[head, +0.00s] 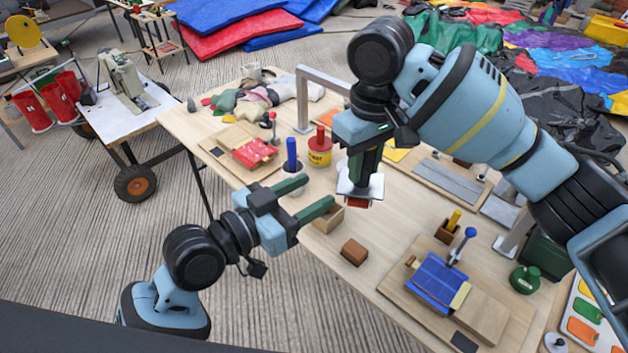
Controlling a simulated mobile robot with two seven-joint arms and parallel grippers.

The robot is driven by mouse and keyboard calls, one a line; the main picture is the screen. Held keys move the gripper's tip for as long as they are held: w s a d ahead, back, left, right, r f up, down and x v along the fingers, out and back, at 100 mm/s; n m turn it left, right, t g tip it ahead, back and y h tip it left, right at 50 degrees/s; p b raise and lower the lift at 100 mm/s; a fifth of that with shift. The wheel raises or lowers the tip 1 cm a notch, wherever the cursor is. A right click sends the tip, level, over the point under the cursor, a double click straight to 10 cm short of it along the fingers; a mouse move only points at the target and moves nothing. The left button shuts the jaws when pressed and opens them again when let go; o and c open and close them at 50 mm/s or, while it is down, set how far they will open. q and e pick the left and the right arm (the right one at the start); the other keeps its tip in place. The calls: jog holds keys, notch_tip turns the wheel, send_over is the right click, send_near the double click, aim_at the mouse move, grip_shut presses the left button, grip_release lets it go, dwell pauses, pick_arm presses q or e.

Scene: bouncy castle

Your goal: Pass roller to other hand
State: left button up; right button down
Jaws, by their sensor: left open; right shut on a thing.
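My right gripper (364,172) points down over the table and is shut on the roller. The roller (358,202) shows below the green fingers as pale metal with a red-brown part at the bottom; its upper part is hidden by the fingers. My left gripper (317,191) is open and empty, low on the left of the roller. Its two green fingers point right towards the roller, with a small gap between their tips and the roller in this view.
Below the roller are a wooden holder (328,216) and a brown block (354,251) on the wooden table (310,240). A blue-handled tool (291,152) and a red-and-yellow can (319,152) stand behind. A blue patch board (437,280) lies front right.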

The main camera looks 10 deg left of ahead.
aim_at(374, 154)
pick_arm(q)
jog(key=shift+m+g+h, duration=0.4)
jog(key=shift+m+h, duration=0.3)
jog(key=shift+m, duration=0.1)
jog(key=w+d+r, duration=0.1)
jog(key=w+d, duration=0.1)
jog(key=d, duration=0.1)
jog(key=w+d+r, duration=0.1)
jog(key=w+d, duration=0.1)
jog(key=d, duration=0.2)
jog(key=w+d+r, duration=0.1)
jog(key=w+d, duration=0.2)
jog(key=shift+d+r, duration=0.3)
jog(key=shift+c, duration=0.4)
jog(key=c, duration=1)
grip_shut()
pick_arm(e)
jog(key=c, duration=1.1)
grip_release()
jog(key=shift+a, duration=0.1)
jog(key=shift+s, duration=0.1)
notch_tip(374, 154, up, 12)
jog(key=shift+r, duration=0.1)
